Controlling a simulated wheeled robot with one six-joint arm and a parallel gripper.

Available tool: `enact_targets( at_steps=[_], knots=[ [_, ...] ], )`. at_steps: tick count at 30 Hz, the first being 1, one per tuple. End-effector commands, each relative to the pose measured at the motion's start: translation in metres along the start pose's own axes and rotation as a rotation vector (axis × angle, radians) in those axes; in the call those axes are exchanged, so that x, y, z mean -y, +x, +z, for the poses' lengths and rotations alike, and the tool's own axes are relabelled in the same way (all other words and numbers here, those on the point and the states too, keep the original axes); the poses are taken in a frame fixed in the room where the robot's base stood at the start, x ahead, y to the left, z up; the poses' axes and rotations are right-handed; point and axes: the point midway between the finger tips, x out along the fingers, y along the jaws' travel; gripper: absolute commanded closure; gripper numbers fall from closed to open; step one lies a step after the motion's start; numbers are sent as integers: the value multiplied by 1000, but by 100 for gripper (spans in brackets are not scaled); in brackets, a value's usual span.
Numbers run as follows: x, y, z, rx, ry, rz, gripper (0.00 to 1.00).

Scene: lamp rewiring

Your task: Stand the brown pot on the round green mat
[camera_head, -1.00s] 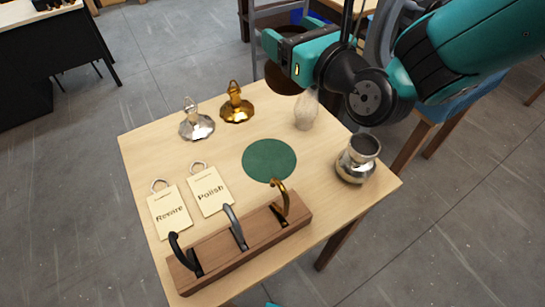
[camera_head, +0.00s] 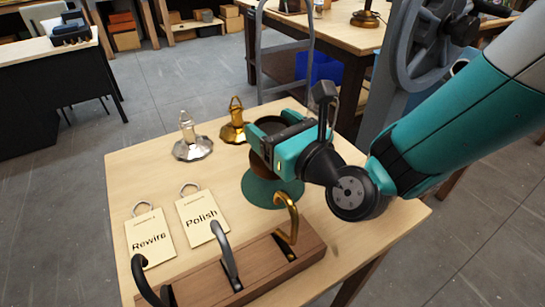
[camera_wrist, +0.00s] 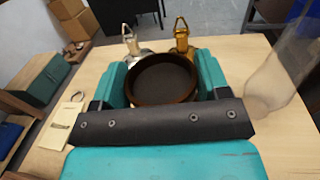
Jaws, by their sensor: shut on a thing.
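The brown pot (camera_wrist: 162,80) is round with a dark inside and sits between the fingers of my gripper (camera_wrist: 160,85) in the wrist view. In the head view the pot (camera_head: 259,163) shows partly behind my gripper (camera_head: 272,140), which is shut on it. The round green mat (camera_head: 262,190) lies flat on the table, below the pot in the picture and partly covered by it and my gripper. I cannot tell whether the pot's base touches the mat.
A silver lamp base (camera_head: 192,146) and a gold one (camera_head: 234,126) stand behind and left. Rewire (camera_head: 150,238) and Polish (camera_head: 202,217) tags lie left. A wooden rack with hooks (camera_head: 262,262) stands in front.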

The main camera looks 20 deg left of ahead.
Motion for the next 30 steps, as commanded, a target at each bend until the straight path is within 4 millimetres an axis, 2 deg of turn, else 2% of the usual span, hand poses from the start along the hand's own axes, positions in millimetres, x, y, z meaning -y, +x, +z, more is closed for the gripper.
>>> enact_targets(
  at_steps=[9, 22, 23, 25, 26, 30],
  knots=[
    [1, 0, -42, 2, 1, -2, 88],
    [1, 0, -46, 1, 2, -2, 88],
    [1, 0, -45, 0, 1, -1, 24],
    [1, 0, -44, 0, 1, -1, 8],
    [1, 0, -44, 0, 1, -1, 6],
    [1, 0, -44, 0, 1, -1, 6]
  ],
)
